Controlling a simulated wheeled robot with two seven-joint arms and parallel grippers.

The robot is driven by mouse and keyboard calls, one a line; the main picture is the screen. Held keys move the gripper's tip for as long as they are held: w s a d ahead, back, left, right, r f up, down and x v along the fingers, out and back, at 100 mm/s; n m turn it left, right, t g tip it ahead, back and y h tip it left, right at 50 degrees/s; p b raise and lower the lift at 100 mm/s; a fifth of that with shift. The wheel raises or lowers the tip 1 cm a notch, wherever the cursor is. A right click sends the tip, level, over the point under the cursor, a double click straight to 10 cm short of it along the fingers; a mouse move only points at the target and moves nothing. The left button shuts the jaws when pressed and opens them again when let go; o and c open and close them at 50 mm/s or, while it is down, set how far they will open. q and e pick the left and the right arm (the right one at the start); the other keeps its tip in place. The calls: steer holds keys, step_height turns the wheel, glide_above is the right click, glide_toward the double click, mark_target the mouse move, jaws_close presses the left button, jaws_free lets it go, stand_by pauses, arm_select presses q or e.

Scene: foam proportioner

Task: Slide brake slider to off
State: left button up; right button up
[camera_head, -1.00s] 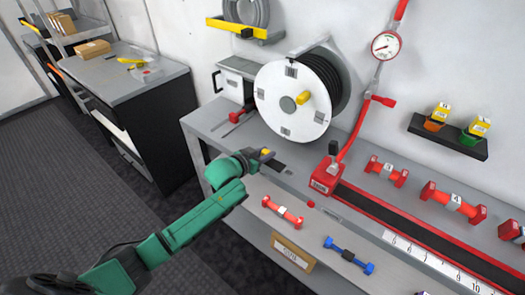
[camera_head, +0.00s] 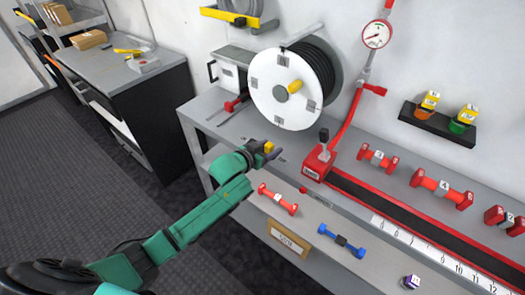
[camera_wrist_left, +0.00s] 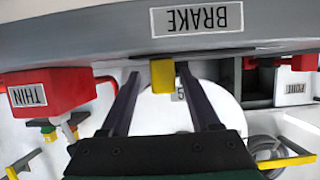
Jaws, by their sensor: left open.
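The brake slider has a yellow knob (camera_head: 268,147) on the front part of the grey bench, below the white hose reel. My left gripper (camera_head: 262,152) is at the knob. In the left wrist view the knob (camera_wrist_left: 162,76) stands between the two dark fingers of the left gripper (camera_wrist_left: 158,82), with a gap on each side. The left gripper is open. A BRAKE label (camera_wrist_left: 197,18) shows upside down on the bench's front edge, beside the knob. The gripper hides much of the slider's track. My right gripper is not in view.
The hose reel (camera_head: 270,92) stands behind the gripper. A red block with a lever (camera_head: 318,163) and a red hose are to the right.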

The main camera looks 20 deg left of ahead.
arm_select(q)
steer(key=v, duration=1.4)
steer(key=shift+s+d, duration=0.15)
steer(key=shift+s, duration=0.05)
